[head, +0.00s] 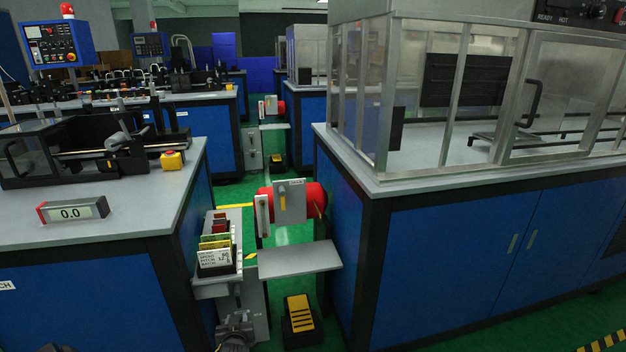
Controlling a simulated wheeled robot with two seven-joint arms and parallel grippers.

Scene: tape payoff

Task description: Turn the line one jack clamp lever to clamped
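A red reel (316,201) sits in the gap between two blue benches, with a grey plate (296,203) in front of it. A small yellow lever-like part (282,199) stands about upright on the plate; I cannot tell for sure that it is the clamp lever, nor read its label. A white upright bar (262,216) is left of the plate. My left gripper (235,332) shows small and dark grey at the bottom edge, below and left of the reel, apart from it. Its fingers are too unclear to tell open from shut. My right gripper is out of view.
A grey shelf (299,260) juts out below the reel. A black-and-yellow pedal (301,318) is on the green floor. A card rack (215,262) stands left of the shelf. Blue benches flank the narrow gap. A similar red reel unit (271,106) is farther back.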

